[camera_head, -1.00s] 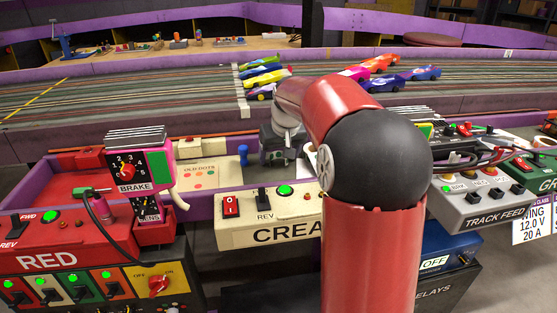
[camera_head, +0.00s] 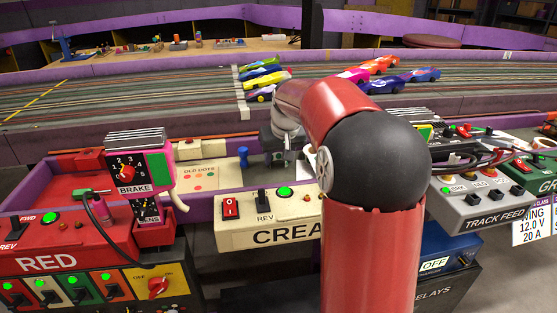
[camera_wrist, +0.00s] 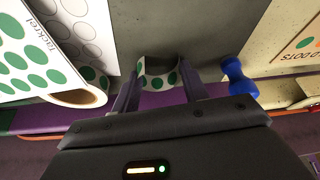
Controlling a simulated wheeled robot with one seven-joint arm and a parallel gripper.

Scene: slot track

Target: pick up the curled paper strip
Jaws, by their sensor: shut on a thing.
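The curled paper strip (camera_wrist: 158,72) is white with green dots. In the wrist view it sits between the two fingers of my gripper (camera_wrist: 160,88), which is shut on it. The strip bows into a small loop over the grey surface, near a purple edge. In the head view my gripper (camera_head: 279,155) hangs behind the cream console, partly hidden by my red arm. I cannot make out the strip in that view.
Left of the strip lie white sheets and a roll with green dots (camera_wrist: 72,95). The brake box (camera_head: 133,175) and cream console (camera_head: 268,220) are nearer.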

